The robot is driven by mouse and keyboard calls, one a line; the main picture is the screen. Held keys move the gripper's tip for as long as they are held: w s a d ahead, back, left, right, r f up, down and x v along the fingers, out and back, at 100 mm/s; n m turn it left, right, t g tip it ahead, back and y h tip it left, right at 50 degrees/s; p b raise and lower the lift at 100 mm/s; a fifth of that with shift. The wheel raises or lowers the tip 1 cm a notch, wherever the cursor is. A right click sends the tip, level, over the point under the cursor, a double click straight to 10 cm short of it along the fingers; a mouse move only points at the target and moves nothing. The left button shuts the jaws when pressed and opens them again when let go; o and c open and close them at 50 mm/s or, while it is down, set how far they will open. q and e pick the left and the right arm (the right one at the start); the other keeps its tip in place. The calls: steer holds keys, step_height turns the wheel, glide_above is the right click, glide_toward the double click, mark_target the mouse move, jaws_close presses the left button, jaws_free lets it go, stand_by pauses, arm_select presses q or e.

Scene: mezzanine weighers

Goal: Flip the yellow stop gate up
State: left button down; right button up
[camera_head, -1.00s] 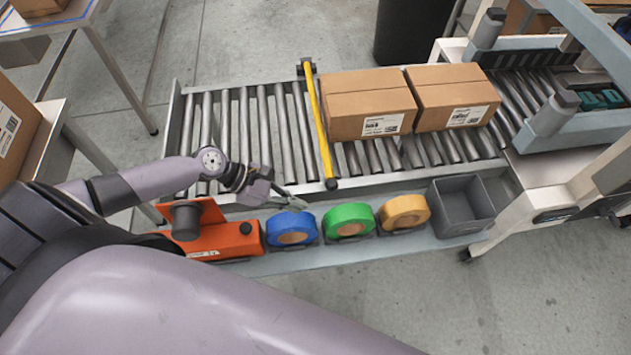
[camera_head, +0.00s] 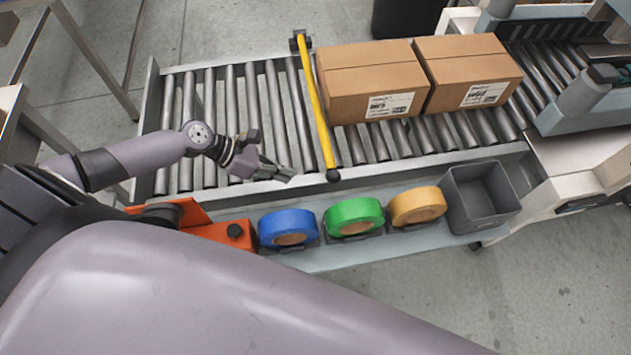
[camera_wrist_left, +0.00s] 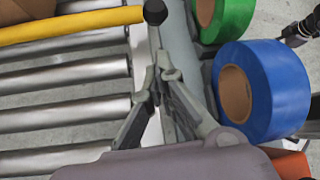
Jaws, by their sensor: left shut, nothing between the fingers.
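The yellow stop gate (camera_head: 316,105) is a straight bar lying low across the rollers, from a black mount at the far rail to a black knob (camera_head: 333,175) at the near rail. In the left wrist view the yellow bar (camera_wrist_left: 70,26) is at top left, with its knob (camera_wrist_left: 155,12) ahead of the fingers. My left gripper (camera_head: 289,175) is over the near side of the conveyor, left of the knob and apart from it. Its fingers (camera_wrist_left: 168,78) are shut and empty. My right gripper is in neither view.
Two cartons (camera_head: 370,85) (camera_head: 466,75) stand on the rollers right of the gate. Blue (camera_head: 288,222), green (camera_head: 352,212) and orange (camera_head: 416,203) tape rolls, a grey bin (camera_head: 482,200) and an orange dispenser (camera_head: 215,231) line the near shelf. Rollers left of the gate are clear.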

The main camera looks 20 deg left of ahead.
mark_target(316, 184)
arm_select(q)
steer(key=x, duration=1)
